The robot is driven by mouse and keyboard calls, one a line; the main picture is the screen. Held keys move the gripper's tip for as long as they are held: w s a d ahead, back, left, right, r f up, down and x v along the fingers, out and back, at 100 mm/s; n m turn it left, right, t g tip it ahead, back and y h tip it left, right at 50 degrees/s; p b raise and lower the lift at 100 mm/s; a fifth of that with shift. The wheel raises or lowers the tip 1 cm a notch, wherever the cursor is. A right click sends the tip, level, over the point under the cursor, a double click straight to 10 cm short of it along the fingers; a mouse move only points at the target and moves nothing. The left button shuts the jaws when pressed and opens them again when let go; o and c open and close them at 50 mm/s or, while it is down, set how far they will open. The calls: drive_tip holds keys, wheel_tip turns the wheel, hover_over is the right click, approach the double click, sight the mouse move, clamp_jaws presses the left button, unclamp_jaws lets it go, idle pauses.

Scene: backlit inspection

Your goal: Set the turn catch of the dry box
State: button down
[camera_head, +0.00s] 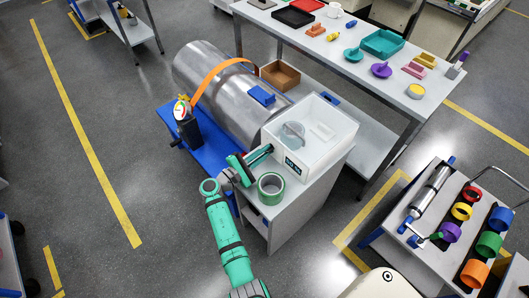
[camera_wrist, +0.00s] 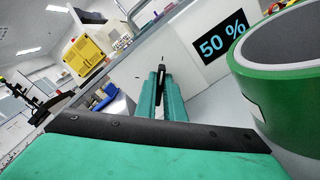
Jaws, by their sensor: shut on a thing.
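The dry box (camera_head: 317,147) is a white box with a clear top and a dark display, standing on the white cabinet at centre. Its display (camera_wrist: 222,37) reads 50 % in the wrist view. My gripper (camera_head: 270,148) reaches the left part of the box's near side. In the wrist view the teal fingers of my gripper (camera_wrist: 160,78) are shut on a small dark part, which looks like the turn catch (camera_wrist: 163,64). The fingers hide most of it, so its angle cannot be told. In the head view my gripper hides the catch.
A green tape roll (camera_head: 271,188) stands on the cabinet close beside my gripper; it fills the right of the wrist view (camera_wrist: 290,85). A large metal cylinder (camera_head: 218,85) lies behind to the left. Inside the box is a round container (camera_head: 292,134). Floor is free at left.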

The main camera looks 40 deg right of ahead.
drive_tip(key=c, duration=1.9)
unclamp_jaws()
drive_tip(key=shift+o, duration=0.2)
drive_tip(key=shift+a, duration=0.1)
drive_tip(key=a, duration=1)
drive_tip(key=shift+s, duration=0.25)
drive_tip(key=shift+s+a, duration=0.25)
drive_tip(key=shift+a, duration=0.1)
